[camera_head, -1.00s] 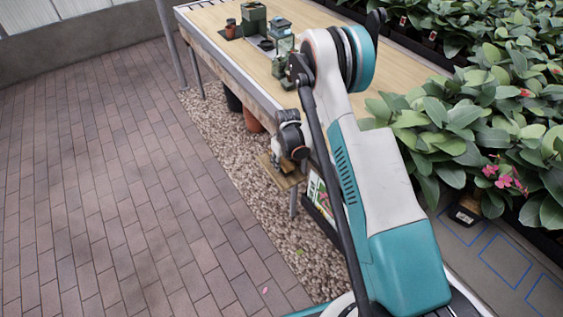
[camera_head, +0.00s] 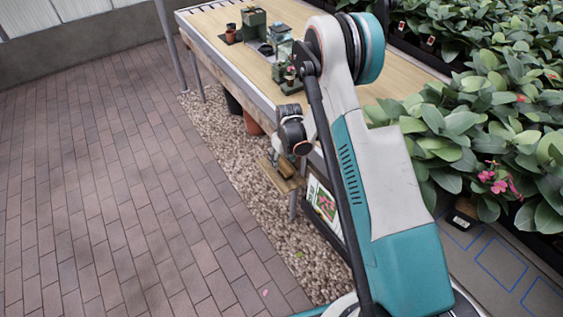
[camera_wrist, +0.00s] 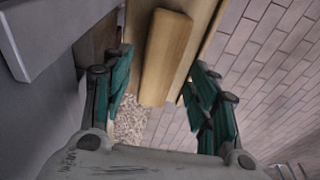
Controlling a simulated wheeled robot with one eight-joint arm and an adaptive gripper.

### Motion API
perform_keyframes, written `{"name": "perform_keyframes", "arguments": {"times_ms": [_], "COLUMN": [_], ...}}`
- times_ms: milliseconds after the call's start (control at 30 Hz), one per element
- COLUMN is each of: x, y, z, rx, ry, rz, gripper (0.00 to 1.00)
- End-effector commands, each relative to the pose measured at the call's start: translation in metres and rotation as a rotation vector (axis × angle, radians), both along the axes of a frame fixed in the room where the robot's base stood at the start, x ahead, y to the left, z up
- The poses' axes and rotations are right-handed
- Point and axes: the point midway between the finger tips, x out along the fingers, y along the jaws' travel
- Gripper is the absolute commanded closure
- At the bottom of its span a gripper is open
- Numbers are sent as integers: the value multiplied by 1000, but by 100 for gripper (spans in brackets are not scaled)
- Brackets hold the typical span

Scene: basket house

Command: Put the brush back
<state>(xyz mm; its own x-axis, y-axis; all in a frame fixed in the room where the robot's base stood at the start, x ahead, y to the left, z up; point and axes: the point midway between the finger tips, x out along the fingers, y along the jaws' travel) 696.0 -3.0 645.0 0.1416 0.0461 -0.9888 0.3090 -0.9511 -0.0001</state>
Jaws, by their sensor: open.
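A wooden block-like piece, apparently the brush (camera_wrist: 166,48), lies along a pale wooden board (camera_wrist: 203,25) in the wrist view. Its near end points down toward my gripper. My gripper (camera_wrist: 157,72) is open, with a teal finger on each side of the brush's near end. I cannot tell whether either finger touches it. In the head view the brush (camera_head: 286,166) shows small, on the board beside the table's long edge, just below my wrist. My fingers are not clear there, and any bristles are hidden.
The wooden-topped table (camera_head: 215,22) stands beside my arm. It carries a green pot (camera_head: 254,20) and a glass lantern-like case (camera_head: 281,42). Leafy plants (camera_head: 470,125) fill the right side. Brick paving (camera_head: 110,180) on the left is open.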

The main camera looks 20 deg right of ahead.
Motion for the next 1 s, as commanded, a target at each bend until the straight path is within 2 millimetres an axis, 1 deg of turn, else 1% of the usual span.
{"name": "perform_keyframes", "arguments": {"times_ms": [33, 200, 300, 400, 533, 1000], "x": [-2, -6, -8, -9, -10, -10], "y": [-1, -2, -3, -3, -3, -3], "z": [16, 47, 59, 67, 71, 71], "rx": [0, 0, 0, 0, 0, 0], "ry": [0, 0, 0, 0, 0, 0], "rz": [0, 0, 0, 0, 0, 0], "gripper": [46, 46, 46, 46, 46, 46]}}
